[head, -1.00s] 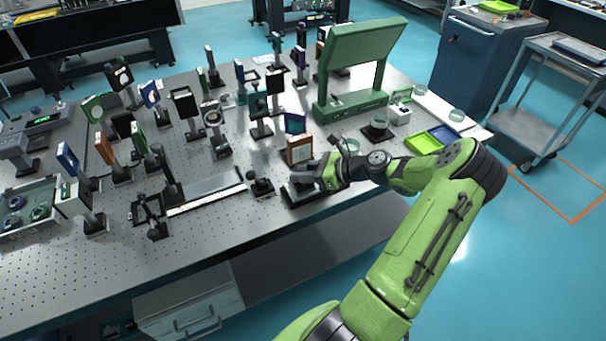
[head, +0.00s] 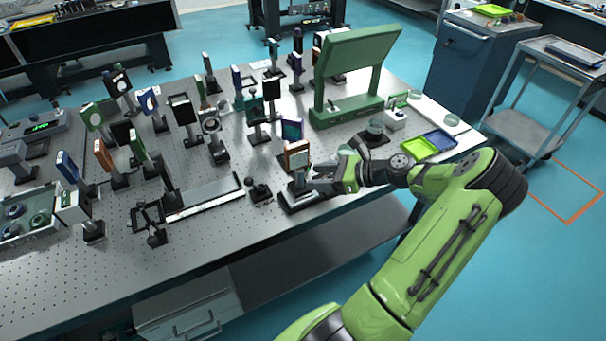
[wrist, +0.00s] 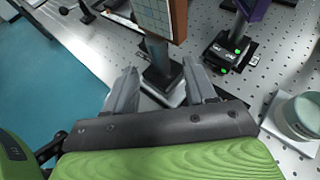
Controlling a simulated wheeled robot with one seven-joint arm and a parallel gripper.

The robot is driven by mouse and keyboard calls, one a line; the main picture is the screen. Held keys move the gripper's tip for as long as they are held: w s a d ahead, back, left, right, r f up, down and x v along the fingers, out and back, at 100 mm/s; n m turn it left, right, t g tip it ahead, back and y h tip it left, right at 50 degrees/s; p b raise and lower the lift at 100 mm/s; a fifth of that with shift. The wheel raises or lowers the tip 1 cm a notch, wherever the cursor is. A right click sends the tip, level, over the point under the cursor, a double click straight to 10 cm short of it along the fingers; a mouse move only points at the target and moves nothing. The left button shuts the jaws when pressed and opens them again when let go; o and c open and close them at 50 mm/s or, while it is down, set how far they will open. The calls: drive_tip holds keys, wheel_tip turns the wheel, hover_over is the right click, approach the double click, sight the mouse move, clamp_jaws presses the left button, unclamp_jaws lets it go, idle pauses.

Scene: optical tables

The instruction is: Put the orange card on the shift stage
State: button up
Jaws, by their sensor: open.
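The orange card (head: 297,156), an orange-edged plate with a pale gridded face, stands upright on a short post near the table's front edge. Its post and foot rest on the low, flat black shift stage (head: 312,200). In the wrist view, the card (wrist: 158,15) is at the top, with its dark foot above a pale plate. My gripper (head: 320,179) is open just right of the post. In the wrist view, its fingers (wrist: 160,82) are spread to either side of the post's line, with a visible gap. The stage is partly hidden by the foot and gripper.
A purple-framed card (head: 292,130) stands close behind. A small black mount (head: 258,190) and a long rail (head: 205,200) lie to the left. A round pale container (wrist: 300,115) is right in the wrist view. Green and blue trays (head: 428,144) lie to the right.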

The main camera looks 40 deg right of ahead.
drive_tip(key=p+v, duration=0.1)
drive_tip(key=v, duration=0.5)
drive_tip(key=w+a+r+n+g+h, duration=0.25)
drive_tip(key=a+n+g, duration=0.25)
drive_tip(key=a+n, duration=0.45)
drive_tip(key=w+a+r+n+g+h, duration=0.1)
drive_tip(key=a+r+n+g, duration=0.4)
drive_tip(key=a, duration=0.7)
drive_tip(key=s+a+r+n+t+h, duration=0.1)
drive_tip(key=s+a+r+n+t, duration=0.1)
drive_tip(key=s+a+n, duration=0.3)
drive_tip(key=s+a+r+n+t+h, duration=0.1)
drive_tip(key=s+a+r+n+h, duration=0.1)
drive_tip(key=s+a+r+n, duration=0.3)
drive_tip(key=s+n, duration=0.4)
drive_tip(key=n, duration=0.1)
drive_tip(key=shift+r+n+t, duration=0.15)
drive_tip(key=shift+n+t, duration=0.2)
drive_tip(key=shift+t, duration=0.05)
